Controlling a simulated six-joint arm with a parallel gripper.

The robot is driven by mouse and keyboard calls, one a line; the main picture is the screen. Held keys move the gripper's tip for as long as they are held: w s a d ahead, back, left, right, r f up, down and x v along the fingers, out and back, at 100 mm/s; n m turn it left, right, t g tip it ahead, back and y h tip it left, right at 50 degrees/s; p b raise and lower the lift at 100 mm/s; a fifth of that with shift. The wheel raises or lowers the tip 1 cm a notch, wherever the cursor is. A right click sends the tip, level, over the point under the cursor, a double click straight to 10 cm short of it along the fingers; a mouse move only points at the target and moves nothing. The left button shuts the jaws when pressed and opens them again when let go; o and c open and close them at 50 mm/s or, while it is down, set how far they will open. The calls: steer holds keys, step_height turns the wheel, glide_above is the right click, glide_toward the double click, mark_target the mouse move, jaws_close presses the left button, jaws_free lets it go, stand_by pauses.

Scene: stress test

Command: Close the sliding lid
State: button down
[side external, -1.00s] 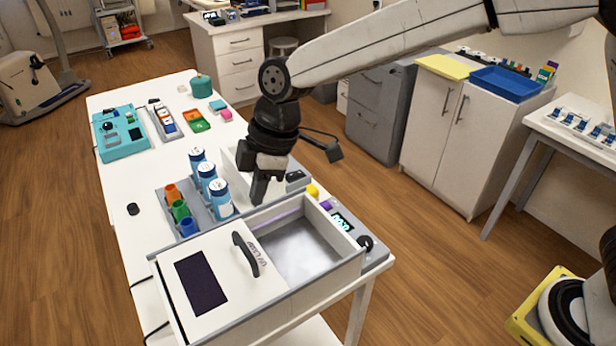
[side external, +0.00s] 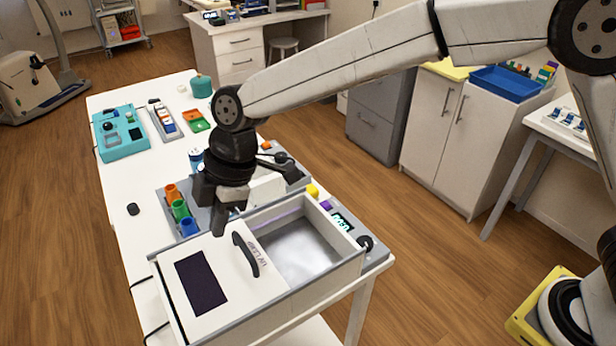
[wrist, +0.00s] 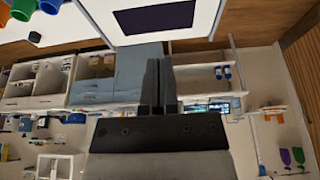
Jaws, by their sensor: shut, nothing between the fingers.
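The white sliding lid (side external: 213,290) has a dark rectangular panel and a black arched handle (side external: 246,254). It covers the left part of the grey-white box. The right part of the box (side external: 301,250) is open, showing a pale, bright interior. In the side view my gripper (side external: 217,231) points down, its fingers together and empty, by the lid's far edge and left of the handle. I cannot tell whether it touches the lid. In the wrist view my closed fingers (wrist: 158,62) show below the lid (wrist: 205,12) and its dark panel; the handle is not visible there.
A grey rack with orange, green and blue cups (side external: 180,209) stands just behind and left of my gripper. My gripper hides most of the bottles beside it. A control panel with a lit display (side external: 343,222) and black knob (side external: 365,243) lies along the box's right side.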

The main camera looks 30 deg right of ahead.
mark_target(242, 265)
steer(key=x, duration=0.6)
steer(key=shift+f, duration=0.1)
steer(key=shift+d+f, duration=0.2)
steer(key=shift+d, duration=0.05)
steer(key=shift+d+f, duration=0.15)
steer(key=shift+d, duration=0.7)
steer(key=shift+d+f, duration=0.15)
steer(key=shift+d, duration=0.7)
steer(key=d, duration=1.6)
steer(key=shift+d, duration=0.2)
